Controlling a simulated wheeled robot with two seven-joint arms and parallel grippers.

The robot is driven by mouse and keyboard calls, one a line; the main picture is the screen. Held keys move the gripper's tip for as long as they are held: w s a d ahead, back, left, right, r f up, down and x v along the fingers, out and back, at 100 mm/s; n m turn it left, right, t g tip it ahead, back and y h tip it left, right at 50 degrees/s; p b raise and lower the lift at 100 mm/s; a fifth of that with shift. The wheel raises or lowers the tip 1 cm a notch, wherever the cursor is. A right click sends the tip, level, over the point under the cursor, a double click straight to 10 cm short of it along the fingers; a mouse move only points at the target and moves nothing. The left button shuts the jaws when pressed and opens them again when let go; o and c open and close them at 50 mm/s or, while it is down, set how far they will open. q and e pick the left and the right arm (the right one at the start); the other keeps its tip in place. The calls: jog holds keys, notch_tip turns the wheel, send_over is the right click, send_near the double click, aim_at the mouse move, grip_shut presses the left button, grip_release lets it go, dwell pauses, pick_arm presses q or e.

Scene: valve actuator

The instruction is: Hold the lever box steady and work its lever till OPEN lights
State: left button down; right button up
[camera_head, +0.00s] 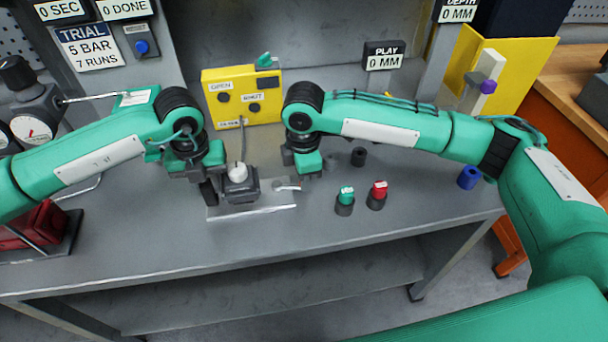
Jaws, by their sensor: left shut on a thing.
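The lever box (241,188) is a small dark block with a white rounded top, standing on a pale metal plate (252,212). My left gripper (209,193) is at its left side, shut on it; the exact contact is hard to see. A short pale lever-like piece (288,187) lies to the right of the box. My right gripper (304,170) hangs pointing down, just above and behind that piece; its fingertips are not clear. The yellow panel (265,113) behind has lamps labelled OPEN (223,98) and SHUT (254,107); both look dark.
Two dark holders with a green cap (347,196) and a red cap (379,189) stand right of the plate. A black cylinder (358,157) and a blue cylinder (468,177) stand farther right. Gauges (32,130) stand at the left. The bench front is clear.

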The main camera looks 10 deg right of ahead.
jog(key=o, duration=0.4)
notch_tip(320, 180, up, 12)
dwell(0.5)
